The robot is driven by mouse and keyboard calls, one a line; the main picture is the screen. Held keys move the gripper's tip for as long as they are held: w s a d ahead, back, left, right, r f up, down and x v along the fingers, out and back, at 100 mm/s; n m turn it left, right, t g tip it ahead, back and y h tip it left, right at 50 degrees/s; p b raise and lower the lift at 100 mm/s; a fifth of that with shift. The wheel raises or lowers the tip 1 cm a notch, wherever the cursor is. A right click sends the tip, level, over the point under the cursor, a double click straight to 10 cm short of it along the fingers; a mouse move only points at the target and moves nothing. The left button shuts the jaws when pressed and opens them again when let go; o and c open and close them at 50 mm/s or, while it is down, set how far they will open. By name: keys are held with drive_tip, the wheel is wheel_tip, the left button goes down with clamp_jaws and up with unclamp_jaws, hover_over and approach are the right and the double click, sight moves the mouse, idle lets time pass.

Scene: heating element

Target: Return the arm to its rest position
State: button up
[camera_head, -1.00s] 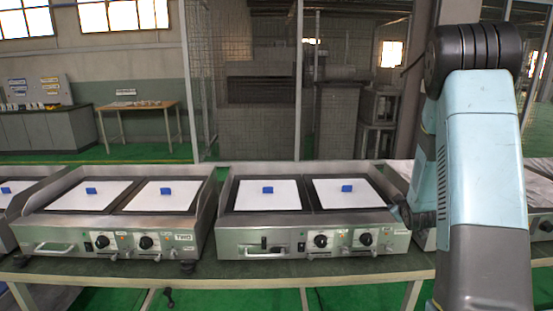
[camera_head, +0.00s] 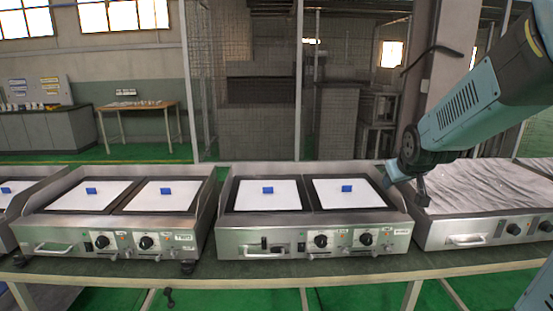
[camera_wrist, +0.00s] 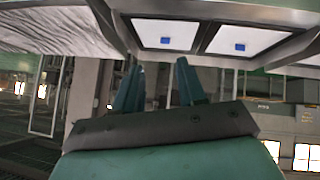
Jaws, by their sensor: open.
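My arm (camera_head: 490,95) reaches in from the upper right in the head view. My gripper (camera_head: 407,190) hangs at its end by the right rear side of the middle heating unit (camera_head: 270,240), near the unit to its right. I cannot tell whether it touches either. In the wrist view, the two teal fingers of my gripper (camera_wrist: 158,72) stand apart with nothing between them. The middle unit carries two white plates, each with a small blue block (camera_head: 268,190), and two dark knobs on its front.
A similar unit (camera_head: 60,238) stands at the left. A flat-topped unit (camera_head: 480,190) with a streaked grey surface stands at the right. They share a long dark bench (camera_head: 350,270). Behind are a mesh fence, a pillar (camera_head: 437,70) and a wooden table (camera_head: 140,105).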

drive_tip(key=s+a+r+g, duration=0.1)
drive_tip(key=s+a, duration=0.1)
drive_tip(key=s, duration=0.5)
drive_tip(key=s+a+r+m+g+y, duration=0.1)
drive_tip(key=s+a+r, duration=0.1)
drive_tip(key=s, duration=0.6)
drive_tip(key=s+a+r+m+g, duration=0.1)
drive_tip(key=s+a, duration=0.3)
drive_tip(key=s, duration=0.4)
drive_tip(key=shift+r+y, duration=0.25)
drive_tip(key=shift+y, duration=0.05)
drive_tip(key=shift+a, duration=0.15)
